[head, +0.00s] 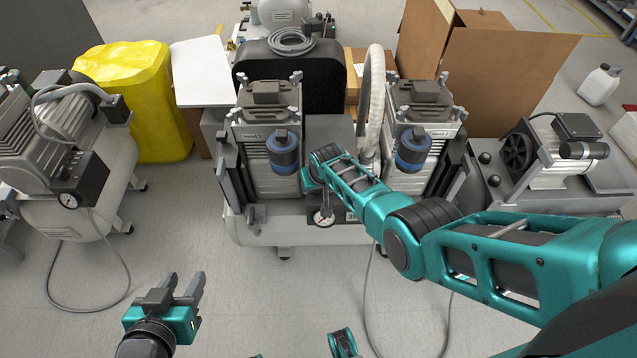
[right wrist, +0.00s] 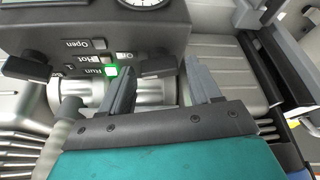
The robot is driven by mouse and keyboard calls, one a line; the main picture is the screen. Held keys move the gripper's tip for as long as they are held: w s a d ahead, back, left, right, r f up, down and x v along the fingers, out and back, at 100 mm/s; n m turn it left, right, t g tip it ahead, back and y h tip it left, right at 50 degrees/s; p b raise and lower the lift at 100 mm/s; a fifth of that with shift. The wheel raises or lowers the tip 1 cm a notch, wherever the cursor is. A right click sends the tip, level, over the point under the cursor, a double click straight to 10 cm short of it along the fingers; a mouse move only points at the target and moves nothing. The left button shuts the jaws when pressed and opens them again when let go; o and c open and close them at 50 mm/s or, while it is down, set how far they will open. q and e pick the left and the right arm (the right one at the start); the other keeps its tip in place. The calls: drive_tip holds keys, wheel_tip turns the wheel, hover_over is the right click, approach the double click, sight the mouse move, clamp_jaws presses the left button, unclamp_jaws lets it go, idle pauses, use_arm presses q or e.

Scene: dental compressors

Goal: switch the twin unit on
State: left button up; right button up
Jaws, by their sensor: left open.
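The twin unit (head: 282,232) stands in the middle of the head view, with two finned pump heads on a pale tank and a small gauge at its front. In the right wrist view its dark control box (right wrist: 30,28) shows a gauge, the labels Open, Hot and Run, and a lit green lamp (right wrist: 112,70). A black lever (right wrist: 158,66) sticks out at the box's lower right. My right gripper (right wrist: 160,72) is open with the lever between its fingertips; contact cannot be told. The head view hides that gripper behind my arm. My left gripper (head: 186,280) is open and empty above the floor.
Another compressor (head: 70,150) stands at the left, with a hose looping on the floor. A yellow bag (head: 135,95) and cardboard box (head: 480,65) stand behind. A further compressor (head: 545,160) is at the right. The floor in front is mostly clear.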

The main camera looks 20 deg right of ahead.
drive_tip(key=shift+o, duration=0.5)
use_arm(q)
drive_tip(key=shift+r, duration=0.1)
use_arm(e)
drive_tip(key=shift+r, duration=0.1)
drive_tip(key=shift+r+p, duration=0.2)
drive_tip(key=shift+p, duration=0.15)
drive_tip(key=p+v, duration=0.3)
drive_tip(key=shift+s+r, duration=0.15)
drive_tip(key=shift+r, duration=0.2)
use_arm(q)
drive_tip(key=shift+y, duration=0.5)
drive_tip(key=a+r+p, duration=0.1)
drive_tip(key=s+a+r+p, duration=0.1)
drive_tip(key=r+p, duration=0.2)
drive_tip(key=p, duration=0.1)
drive_tip(key=shift+s+a+r, duration=0.25)
drive_tip(key=shift+s+a, duration=0.05)
drive_tip(key=shift+a, duration=0.1)
use_arm(e)
drive_tip(key=v, duration=0.8)
drive_tip(key=shift+s+r, duration=0.2)
drive_tip(key=shift+s, duration=0.05)
drive_tip(key=shift+c, duration=0.3)
